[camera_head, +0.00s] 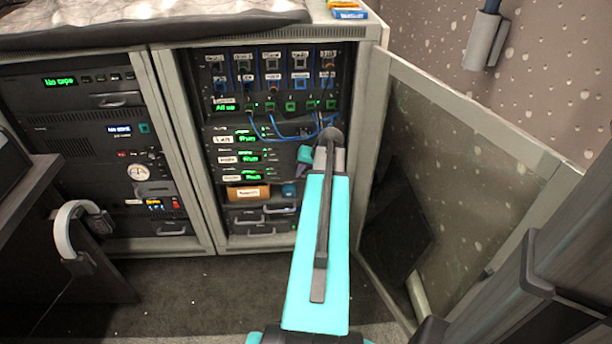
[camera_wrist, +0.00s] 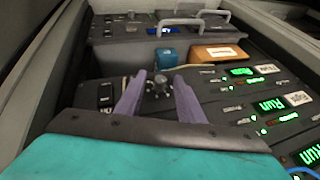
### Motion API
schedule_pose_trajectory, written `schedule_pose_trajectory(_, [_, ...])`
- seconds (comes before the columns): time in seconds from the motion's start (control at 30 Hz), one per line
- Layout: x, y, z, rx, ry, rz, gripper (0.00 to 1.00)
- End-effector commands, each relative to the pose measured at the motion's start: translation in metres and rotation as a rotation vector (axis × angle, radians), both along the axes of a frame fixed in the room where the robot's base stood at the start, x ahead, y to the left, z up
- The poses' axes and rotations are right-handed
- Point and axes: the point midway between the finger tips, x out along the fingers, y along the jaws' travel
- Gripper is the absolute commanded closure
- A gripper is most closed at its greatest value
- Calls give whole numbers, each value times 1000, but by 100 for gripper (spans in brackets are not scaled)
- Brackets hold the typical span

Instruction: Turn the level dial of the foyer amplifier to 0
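The rack's lower part holds a stack of amplifiers (camera_head: 222,150) with green lit displays. Their small white labels are too blurred to read for sure, so I cannot tell by name which one is the foyer amplifier. In the wrist view a dark round dial (camera_wrist: 159,88) stands on the panel in line with the amplifier display closest to the orange-brown box. My gripper (camera_wrist: 160,76) has its two purple fingers on either side of this dial, with a gap showing on both sides. The dial's pointer and scale cannot be read. In the head view my arm hides the dial.
The orange-brown box (camera_head: 248,193) and a blue object (camera_head: 289,190) sit just below the amplifiers; the box also shows in the wrist view (camera_wrist: 215,53). Blue cables (camera_head: 270,130) hang above. An open glazed door (camera_head: 450,150) stands on the right.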

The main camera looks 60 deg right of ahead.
Motion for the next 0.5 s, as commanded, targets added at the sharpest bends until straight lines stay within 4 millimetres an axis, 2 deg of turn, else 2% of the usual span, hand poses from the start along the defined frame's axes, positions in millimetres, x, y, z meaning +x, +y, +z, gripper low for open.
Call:
schedule_pose_trajectory(0.17, [0,0,0,0,0,0,65])
schedule_pose_trajectory(0.4, [0,0,0,0,0,0,100])
schedule_pose_trajectory(0.43, [0,0,0,0,1,0,100])
schedule_pose_trajectory(0.47, [-4,14,0,0,1,0,100])
schedule_pose_trajectory(0.5, [-1,6,0,0,1,-1,100])
